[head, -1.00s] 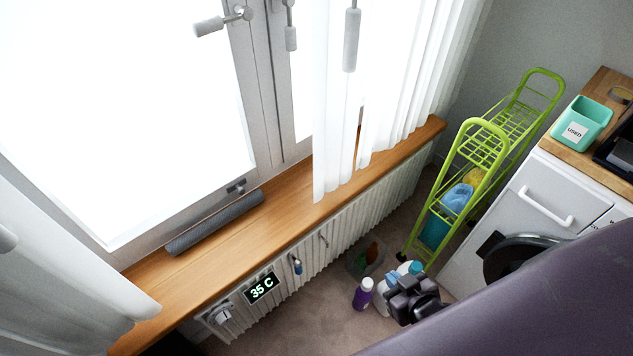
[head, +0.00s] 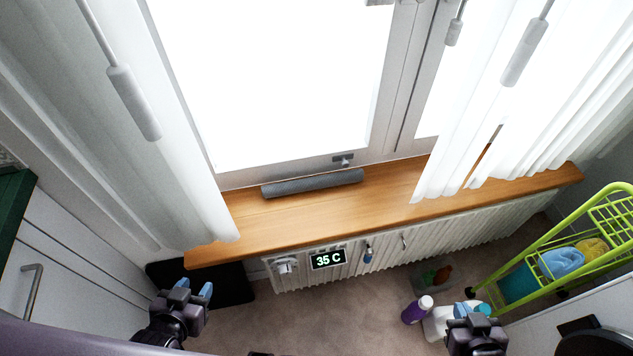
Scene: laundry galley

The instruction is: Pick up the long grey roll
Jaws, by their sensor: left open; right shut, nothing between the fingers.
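The long grey roll (head: 312,184) lies on the wooden windowsill (head: 390,207), along the foot of the window frame. Nothing touches it from my side. My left gripper (head: 197,289) is at the lower left, below the sill and well short of the roll. It is open and empty, with its pale blue fingertips pointing up. My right gripper (head: 474,322) is at the lower right, in front of the bottles on the floor. It is shut and empty, and its fingers are hard to make out.
A white radiator (head: 450,236) with a 35 C display (head: 328,259) stands under the sill. White curtains (head: 500,90) hang over the sill's right part. A green trolley (head: 560,240), a purple bottle (head: 416,310) and a small bin (head: 432,277) are at the right.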

